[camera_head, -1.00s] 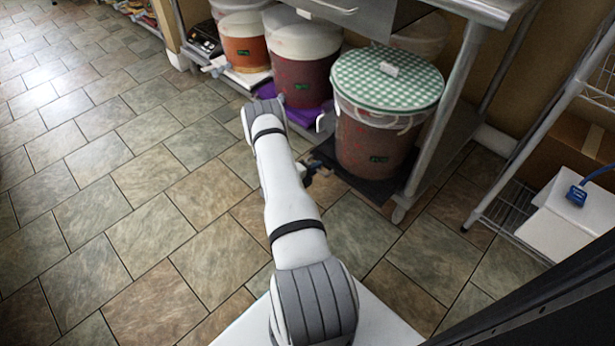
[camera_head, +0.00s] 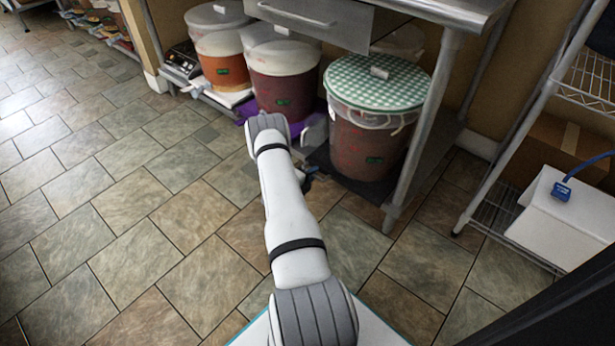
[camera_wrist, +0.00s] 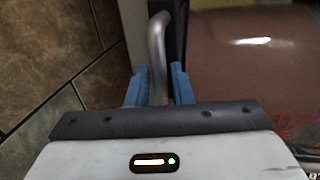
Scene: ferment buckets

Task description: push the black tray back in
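The black tray (camera_head: 375,190) lies on the floor under the metal table. A reddish bucket (camera_head: 367,150) with a green checkered lid (camera_head: 377,82) stands on it. In the head view my gripper is mostly hidden behind my arm, low at the tray's left front corner. In the wrist view my gripper (camera_wrist: 159,88) has its two blue fingers on either side of a curved silver handle (camera_wrist: 157,45). The handle nearly fills the gap, and contact is unclear. A dark strip, likely the tray's edge, runs beside the handle, with the bucket's side (camera_wrist: 255,70) at right.
A table leg (camera_head: 425,130) stands just right of the tray. Two more lidded buckets (camera_head: 282,70) (camera_head: 220,50) stand further left, one on a purple tray (camera_head: 243,117). A wire rack (camera_head: 490,212) with a white box is at right. Open tiled floor lies left.

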